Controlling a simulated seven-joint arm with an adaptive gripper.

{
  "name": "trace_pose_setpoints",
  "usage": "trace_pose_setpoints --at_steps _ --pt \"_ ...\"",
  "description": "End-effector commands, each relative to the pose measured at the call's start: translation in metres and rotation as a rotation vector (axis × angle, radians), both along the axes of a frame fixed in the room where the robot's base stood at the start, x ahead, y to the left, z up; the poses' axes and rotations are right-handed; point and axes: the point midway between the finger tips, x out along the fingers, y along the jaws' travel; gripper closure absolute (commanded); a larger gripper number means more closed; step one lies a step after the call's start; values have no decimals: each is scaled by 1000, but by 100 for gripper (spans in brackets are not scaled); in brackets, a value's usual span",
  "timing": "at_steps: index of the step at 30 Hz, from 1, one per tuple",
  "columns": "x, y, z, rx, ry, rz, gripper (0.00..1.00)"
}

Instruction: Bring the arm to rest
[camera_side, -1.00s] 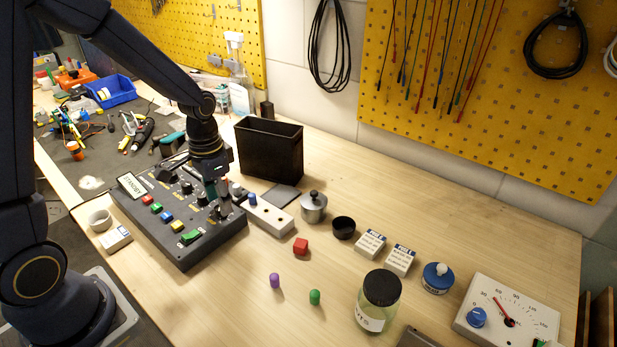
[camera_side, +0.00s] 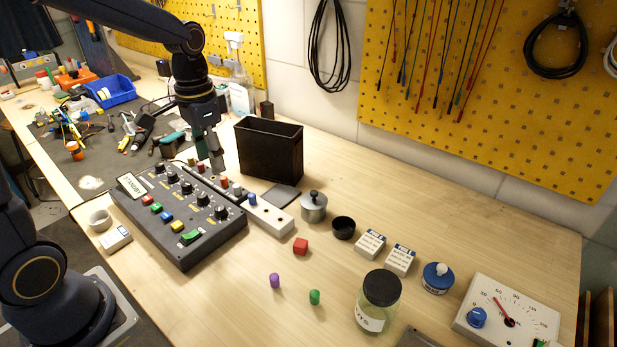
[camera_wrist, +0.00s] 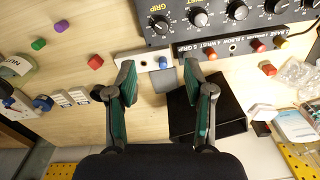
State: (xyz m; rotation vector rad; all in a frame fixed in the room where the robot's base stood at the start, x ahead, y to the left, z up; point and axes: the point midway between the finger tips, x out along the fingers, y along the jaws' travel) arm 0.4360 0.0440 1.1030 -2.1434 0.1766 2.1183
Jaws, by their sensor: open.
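My gripper (camera_side: 208,160) is raised above the back edge of the dark control panel (camera_side: 186,250), near the black open bin (camera_side: 268,148). In the wrist view my gripper (camera_wrist: 160,84) is open, its two green-padded fingers apart with nothing between them. The panel carries several black knobs, coloured buttons and a small tilted sign (camera_side: 131,184). Beyond the fingertips, the wrist view shows a pale block with a blue peg (camera_wrist: 162,63) and part of the panel (camera_wrist: 200,18).
A metal pot (camera_side: 313,208), black cup (camera_side: 343,228), red cube (camera_side: 300,246), purple peg (camera_side: 274,281), green peg (camera_side: 314,297), lidded jar (camera_side: 378,302) and dial box (camera_side: 507,315) stand on the bench.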

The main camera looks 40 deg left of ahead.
Motion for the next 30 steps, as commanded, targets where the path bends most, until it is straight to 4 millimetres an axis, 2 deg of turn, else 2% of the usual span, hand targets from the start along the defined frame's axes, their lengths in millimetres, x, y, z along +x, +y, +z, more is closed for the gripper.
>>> trace_pose_setpoints --at_steps 2,5,8,11,15,19,21,30 --pt "0 -7 19 14 -55 -21 48" --pt "-16 -18 47 36 -143 -48 48" --pt "-43 -30 71 48 -251 -49 48" --pt "-73 -39 84 39 -350 -26 48" --pt "-106 -45 84 4 -451 30 48" --pt "-124 -45 72 -31 -487 100 48" --pt "-127 -44 62 -43 -473 147 48" --pt "-125 -44 64 -47 -479 167 48"
